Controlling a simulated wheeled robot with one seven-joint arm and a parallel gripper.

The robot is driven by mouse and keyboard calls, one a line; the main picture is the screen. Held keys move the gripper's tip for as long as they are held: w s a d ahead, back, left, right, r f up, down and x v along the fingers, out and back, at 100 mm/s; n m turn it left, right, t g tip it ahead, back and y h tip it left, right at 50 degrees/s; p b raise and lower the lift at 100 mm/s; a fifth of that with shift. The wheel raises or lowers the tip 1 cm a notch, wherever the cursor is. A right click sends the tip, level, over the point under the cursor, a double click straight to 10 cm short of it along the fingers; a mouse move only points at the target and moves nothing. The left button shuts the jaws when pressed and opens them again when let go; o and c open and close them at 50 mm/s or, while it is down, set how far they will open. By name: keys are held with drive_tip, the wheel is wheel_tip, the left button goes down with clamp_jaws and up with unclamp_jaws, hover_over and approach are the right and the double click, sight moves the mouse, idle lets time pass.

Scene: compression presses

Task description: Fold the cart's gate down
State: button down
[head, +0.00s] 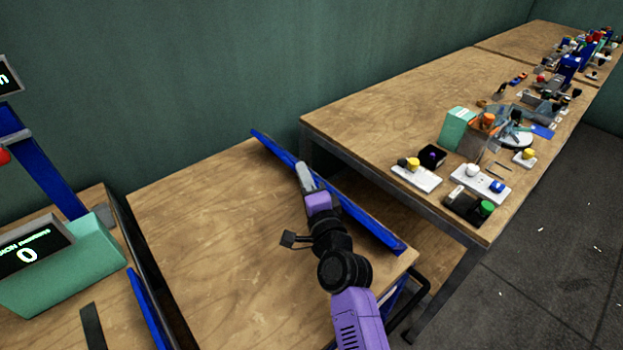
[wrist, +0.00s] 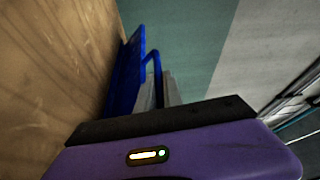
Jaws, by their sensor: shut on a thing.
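The cart (head: 225,225) has a bare wooden top, with a long blue gate (head: 360,217) along its right edge. The gate also shows in the wrist view (wrist: 125,75), beside the wood. My gripper (head: 301,167) reaches over the cart top and is shut on the gate, left of the middle of its length. In the wrist view my grey fingers (wrist: 160,90) are close together at the blue edge. The contact is partly hidden by the fingers. The gate's exact tilt is hard to tell.
A wooden bench (head: 390,120) stands right of the cart, with several small switches and boxes on its right part. Another blue strip (head: 148,310) runs along the cart's left side. A teal display box (head: 70,270) stands further left. Open grey floor (head: 540,260) is at right.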

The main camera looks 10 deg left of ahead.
drive_tip(key=shift+s+a+f+n, duration=0.1)
drive_tip(key=shift+s+f+n, duration=0.15)
drive_tip(key=shift+f, duration=0.2)
drive_tip(key=shift+s+a+f+b, duration=0.15)
drive_tip(key=shift+a+b, duration=0.1)
drive_tip(key=shift+b, duration=0.15)
drive_tip(key=shift+s+a+f+b, duration=0.25)
drive_tip(key=shift+s+f+b, duration=0.1)
drive_tip(key=shift+f, duration=0.1)
drive_tip(key=shift+s+a+f+b, duration=0.2)
drive_tip(key=shift+s+f+b, duration=0.1)
drive_tip(key=shift+f, duration=0.15)
drive_tip(key=c, duration=1.8)
unclamp_jaws()
drive_tip(key=shift+o, duration=0.2)
